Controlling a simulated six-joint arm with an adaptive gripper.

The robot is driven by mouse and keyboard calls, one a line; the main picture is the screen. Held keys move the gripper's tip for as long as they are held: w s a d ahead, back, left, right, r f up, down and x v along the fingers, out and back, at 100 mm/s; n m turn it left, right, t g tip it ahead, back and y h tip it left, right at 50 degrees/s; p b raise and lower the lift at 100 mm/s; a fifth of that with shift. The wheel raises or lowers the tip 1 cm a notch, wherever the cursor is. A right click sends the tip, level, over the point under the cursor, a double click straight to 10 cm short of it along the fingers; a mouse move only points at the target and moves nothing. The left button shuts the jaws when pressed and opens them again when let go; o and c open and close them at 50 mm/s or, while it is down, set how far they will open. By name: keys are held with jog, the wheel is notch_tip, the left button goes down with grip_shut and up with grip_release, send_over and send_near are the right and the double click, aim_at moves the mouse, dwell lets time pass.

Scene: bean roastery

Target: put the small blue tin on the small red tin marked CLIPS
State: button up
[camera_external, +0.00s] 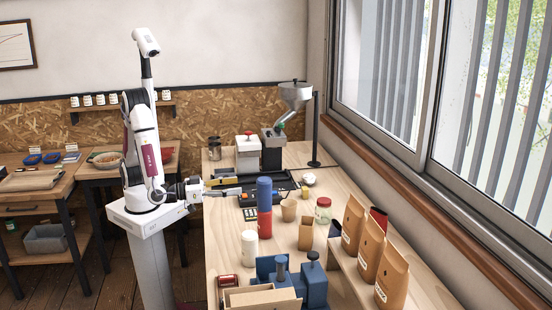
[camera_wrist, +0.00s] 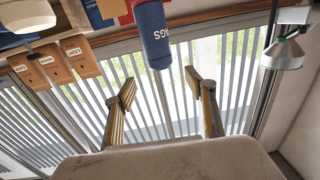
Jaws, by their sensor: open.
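The small blue tin (camera_external: 264,188) stands upright on top of a red tin (camera_external: 264,222) on the wooden workbench. I cannot read the red tin's label here. In the wrist view, the blue tin (camera_wrist: 154,36) hangs down from the top edge with upside-down lettering ending in "INGS". My gripper (camera_wrist: 161,87) is open and empty, its two gold fingers spread to either side of the tin's line, with the tin's end just beyond the fingertips. In the outside view, my gripper (camera_external: 213,188) is left of the tin, with a gap between them.
A white cylinder (camera_external: 249,248) and blue blocks (camera_external: 313,285) stand at the front. A small red tin (camera_external: 228,281) with a pale label lies at the front left edge. A cup (camera_external: 289,210), a jar (camera_external: 323,211) and tan bags (camera_external: 369,248) are to the right.

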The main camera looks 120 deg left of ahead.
dwell(0.3)
jog(key=w+d+r+m+t+h, duration=0.2)
jog(key=w+d+r+m+h, duration=0.1)
jog(key=d+h, duration=0.6)
jog(key=s+d+r+m+g+h, duration=0.1)
jog(key=s+d+r+m+h, duration=0.1)
jog(key=s+d+m+h, duration=0.25)
jog(key=s+a+f+g, duration=0.1)
jog(key=s+a+g, duration=0.1)
jog(key=s, duration=0.6)
jog(key=s+a+f+m+g, duration=0.1)
jog(key=s+a+g, duration=0.1)
jog(key=s, duration=0.7)
jog(key=s+a+f+m+g, duration=0.1)
jog(key=s+a+g, duration=0.2)
jog(key=s, duration=0.5)
jog(key=shift+s+f, duration=0.25)
jog(key=shift+s, duration=0.1)
